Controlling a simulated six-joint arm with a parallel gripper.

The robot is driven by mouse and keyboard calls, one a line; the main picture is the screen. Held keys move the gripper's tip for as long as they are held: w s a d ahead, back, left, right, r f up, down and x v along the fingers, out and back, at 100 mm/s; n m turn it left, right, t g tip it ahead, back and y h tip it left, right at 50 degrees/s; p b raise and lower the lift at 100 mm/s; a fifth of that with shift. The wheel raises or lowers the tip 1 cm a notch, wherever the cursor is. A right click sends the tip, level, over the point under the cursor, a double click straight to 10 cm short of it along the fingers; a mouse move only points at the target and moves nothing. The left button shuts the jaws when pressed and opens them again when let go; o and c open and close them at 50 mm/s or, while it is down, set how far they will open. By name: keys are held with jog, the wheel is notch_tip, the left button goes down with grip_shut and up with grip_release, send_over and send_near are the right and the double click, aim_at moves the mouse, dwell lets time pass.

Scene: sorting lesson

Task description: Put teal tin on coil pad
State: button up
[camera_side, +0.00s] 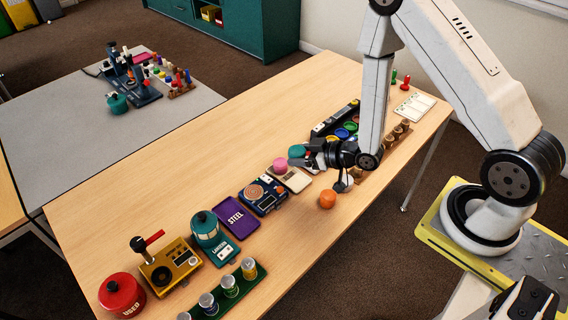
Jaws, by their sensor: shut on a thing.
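The teal tin (297,151) shows as a small round teal shape at the tips of my gripper (297,160). My gripper reaches in from the right, points left and is shut on it, just above the row of pads. The fingers partly cover the tin. A blue pad-like box (252,204) with a round copper, coil-like disc lies to the left and nearer. A cream pad (299,183) lies between, with a pink round thing (280,165) at its far edge; its lettering is too small to read. I cannot tell for certain which is the coil pad.
A purple pad marked STEEL (236,218), a teal lantern (204,226), a yellow device (170,265) and a red tin (122,293) line the left. An orange ball (327,199) lies below my gripper. A dark tray (337,121) stands behind. The table's far left is clear.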

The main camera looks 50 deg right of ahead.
jog(key=s+a+f+n+g+y, duration=0.1)
jog(key=s+a+f+n+y, duration=0.1)
jog(key=s+f, duration=0.3)
jog(key=s+a, duration=0.1)
jog(key=s, duration=0.2)
jog(key=shift+s, duration=0.25)
jog(key=shift+f, duration=0.25)
send_over(315, 220)
jog(key=shift+w+a+f, duration=0.1)
jog(key=shift+f, duration=1.3)
jog(key=shift+w+a+f, duration=0.1)
jog(key=shift+f, duration=1.3)
jog(key=shift+f, duration=1.9)
jog(key=shift+s+f, duration=0.1)
jog(key=shift+f, duration=0.05)
jog(key=o, duration=1.3)
jog(key=shift+s+d, duration=0.1)
